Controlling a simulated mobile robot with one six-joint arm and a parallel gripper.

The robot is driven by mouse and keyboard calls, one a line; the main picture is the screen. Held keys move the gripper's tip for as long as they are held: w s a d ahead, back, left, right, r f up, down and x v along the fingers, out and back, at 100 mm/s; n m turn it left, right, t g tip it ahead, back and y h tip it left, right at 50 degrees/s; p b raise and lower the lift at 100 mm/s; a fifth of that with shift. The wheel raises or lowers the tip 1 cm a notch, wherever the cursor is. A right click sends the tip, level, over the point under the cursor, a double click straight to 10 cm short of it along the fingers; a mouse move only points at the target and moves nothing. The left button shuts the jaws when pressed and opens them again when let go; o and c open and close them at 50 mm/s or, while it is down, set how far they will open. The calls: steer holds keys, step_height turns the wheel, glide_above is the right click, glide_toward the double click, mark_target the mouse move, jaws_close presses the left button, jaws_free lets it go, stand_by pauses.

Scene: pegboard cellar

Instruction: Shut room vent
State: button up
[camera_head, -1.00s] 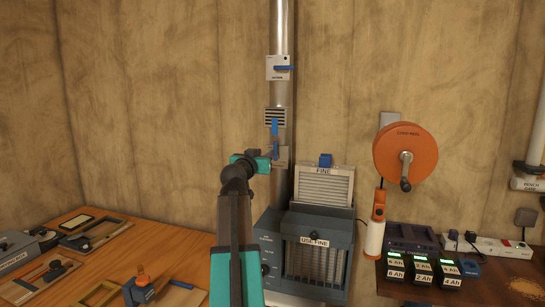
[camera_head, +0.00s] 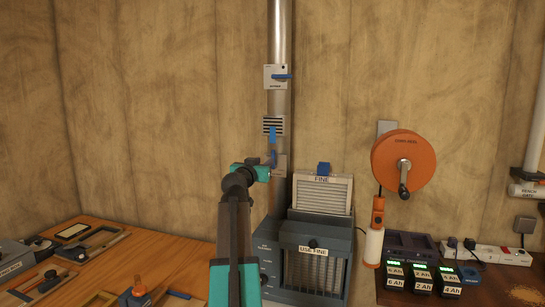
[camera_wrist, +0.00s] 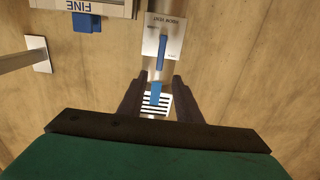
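The room vent is on the metal pipe at the middle of the wall. Its white plate, labelled room vent in the wrist view (camera_wrist: 174,32), carries a blue lever (camera_wrist: 160,52), which points along the pipe. In the head view the lever (camera_head: 274,159) hangs below a slatted grille (camera_head: 272,121) with a blue tab (camera_head: 272,135). The grille also shows in the wrist view (camera_wrist: 156,110), between my fingers. My gripper (camera_wrist: 161,78) is open, its fingers apart and empty. In the head view my gripper (camera_head: 264,170) is just left of the lever; I cannot tell whether they touch.
Higher on the pipe is another plate with a sideways blue handle (camera_head: 283,76). A filter unit (camera_head: 317,248) with a FINE panel (camera_head: 320,192) stands right of my arm. An orange cord reel (camera_head: 402,161) hangs farther right. A wooden bench (camera_head: 150,250) is at left.

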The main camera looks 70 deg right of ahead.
mark_target(273, 155)
steer(key=shift+w+d+p, duration=0.2)
steer(key=shift+d+p, duration=0.45)
steer(key=shift+d, duration=2.2)
steer(key=shift+w+d+p, duration=0.15)
steer(key=shift+d+p, duration=0.5)
steer(key=shift+d, duration=2.15)
jaws_close()
steer(key=shift+a, duration=0.3)
steer(key=shift+d+f, duration=0.1)
steer(key=shift+d, duration=0.15)
